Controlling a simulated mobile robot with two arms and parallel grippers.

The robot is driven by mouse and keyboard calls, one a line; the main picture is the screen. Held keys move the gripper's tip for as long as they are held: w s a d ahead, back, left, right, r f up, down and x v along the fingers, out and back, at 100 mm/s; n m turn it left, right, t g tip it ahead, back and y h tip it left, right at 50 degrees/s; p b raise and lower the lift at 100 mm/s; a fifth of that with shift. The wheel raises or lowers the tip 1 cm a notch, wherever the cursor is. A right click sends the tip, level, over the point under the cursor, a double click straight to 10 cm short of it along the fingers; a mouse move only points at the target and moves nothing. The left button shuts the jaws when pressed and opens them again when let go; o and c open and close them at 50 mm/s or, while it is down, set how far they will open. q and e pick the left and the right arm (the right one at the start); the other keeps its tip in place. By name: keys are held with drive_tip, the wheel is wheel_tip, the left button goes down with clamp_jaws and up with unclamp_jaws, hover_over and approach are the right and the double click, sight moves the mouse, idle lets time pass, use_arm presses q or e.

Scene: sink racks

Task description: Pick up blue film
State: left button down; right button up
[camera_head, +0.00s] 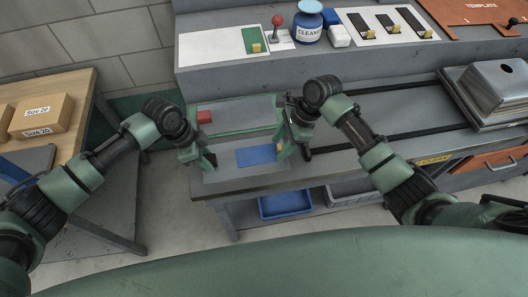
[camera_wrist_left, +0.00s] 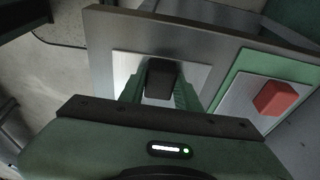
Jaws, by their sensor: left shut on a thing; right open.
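The blue film (camera_head: 256,156) lies flat on the workbench between my two grippers, with a small yellow block (camera_head: 281,147) at its right end. My left gripper (camera_head: 208,161) is left of the film, apart from it. In the left wrist view my left gripper (camera_wrist_left: 160,88) is shut on a dark block (camera_wrist_left: 160,76) that stands on a light plate (camera_wrist_left: 127,66). My right gripper (camera_head: 287,153) is open at the film's right end, close to the yellow block. I cannot tell whether it touches the block. The film does not show in the left wrist view.
A red block (camera_head: 205,116) sits on a green-edged panel behind the film; it also shows in the left wrist view (camera_wrist_left: 275,97). A blue bin (camera_head: 285,204) is below the bench.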

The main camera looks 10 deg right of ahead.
drive_tip(key=shift+f, duration=0.1)
clamp_jaws()
wheel_tip(320, 180, up, 10)
idle(0.6)
